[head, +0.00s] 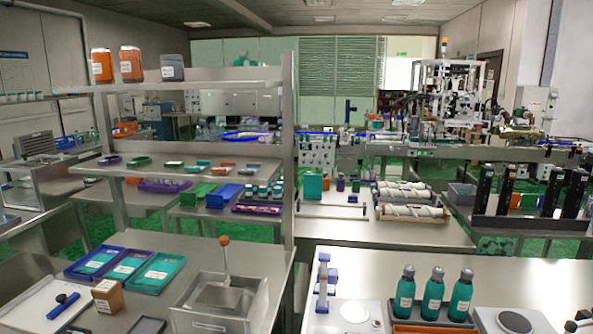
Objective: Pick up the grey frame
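I cannot single out the grey frame with certainty. A thin, grey, frame-like outline (335,217) lies on the middle steel table, left of the white rolls, and is small and hard to make out. A dark grey flat rectangular piece (147,325) lies at the bottom edge of the left front table, partly cut off. Neither of my grippers is in view.
The right front table (560,285) holds teal bottles (433,295) and a scale (515,321). A shelf post (289,150) stands centre-left.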

